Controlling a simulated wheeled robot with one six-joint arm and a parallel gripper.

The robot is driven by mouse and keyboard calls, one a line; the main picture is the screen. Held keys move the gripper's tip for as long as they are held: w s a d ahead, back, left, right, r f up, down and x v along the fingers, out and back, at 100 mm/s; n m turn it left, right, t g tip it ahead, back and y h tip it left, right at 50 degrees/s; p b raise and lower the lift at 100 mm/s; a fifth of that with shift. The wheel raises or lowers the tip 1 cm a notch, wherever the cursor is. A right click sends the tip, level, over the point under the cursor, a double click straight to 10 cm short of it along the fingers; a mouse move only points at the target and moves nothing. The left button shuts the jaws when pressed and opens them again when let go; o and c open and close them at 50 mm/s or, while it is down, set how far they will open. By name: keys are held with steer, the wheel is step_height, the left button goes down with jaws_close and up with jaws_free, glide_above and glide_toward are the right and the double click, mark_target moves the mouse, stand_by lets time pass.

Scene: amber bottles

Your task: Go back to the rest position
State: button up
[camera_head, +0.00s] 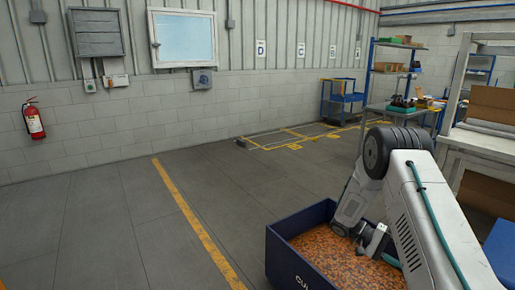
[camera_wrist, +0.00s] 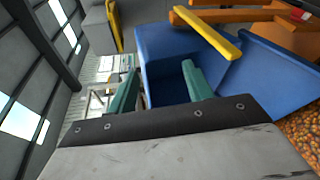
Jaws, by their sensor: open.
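My gripper (camera_wrist: 158,82) shows two teal fingers standing apart in the wrist view, with nothing between them. In the head view my arm comes from the lower right and bends down. My gripper (camera_head: 372,243) is small and dark there, over or beside the dark blue crate (camera_head: 279,258); its height above the contents is hard to tell. The crate holds a layer of orange-brown pieces (camera_head: 322,252). No separate amber bottle can be made out.
Blue bin-like surfaces (camera_wrist: 160,48), an orange beam (camera_wrist: 235,15) and a yellow bar (camera_wrist: 206,33) lie beyond the fingers. In the head view, shelving (camera_head: 385,68) and a workbench (camera_head: 480,140) stand at the right. The floor (camera_head: 90,235) at the left is clear.

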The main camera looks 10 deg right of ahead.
steer(key=s+a+r+n+t+y, duration=0.1)
steer(key=s+a+r+t+y, duration=0.2)
steer(key=r, duration=0.5)
steer(key=s+a+r+n+t+y, duration=0.1)
steer(key=s+a+r, duration=0.2)
steer(key=a+r, duration=0.35)
steer(key=s+a+r+t+y, duration=0.1)
steer(key=s+a+r, duration=0.25)
steer(key=r, duration=0.45)
steer(key=s+a+r+n+t+y, duration=0.2)
steer(key=s+a+t, duration=0.2)
steer(key=s+a, duration=0.3)
steer(key=s+a+r+n+t+y, duration=0.3)
steer(key=s+a, duration=0.4)
steer(key=s, duration=0.3)
steer(key=shift+s+a+n+t+y, duration=0.2)
steer(key=shift+a+n+t+y, duration=0.1)
steer(key=shift+t, duration=0.5)
